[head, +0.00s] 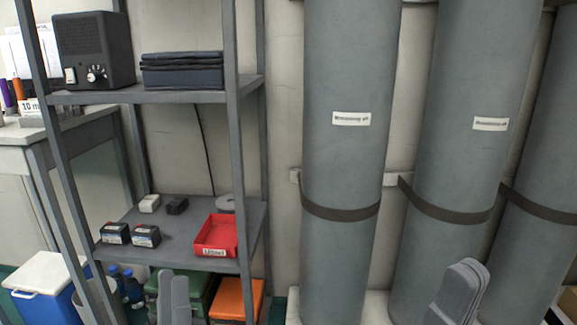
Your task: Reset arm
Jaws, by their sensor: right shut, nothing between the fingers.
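My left gripper (173,297) shows at the bottom edge, left of centre, in front of the lower part of the shelf rack. Its fingers point up and look close together, but I cannot tell whether they meet. My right gripper (460,290) shows at the bottom right, in front of the grey cylinders. It is shut and empty, with its fingers pointing up and to the right. Most of both arms is out of view.
Tall strapped cylinders (345,150) stand at right. A blue cooler (45,287) and an orange box (237,299) sit low.

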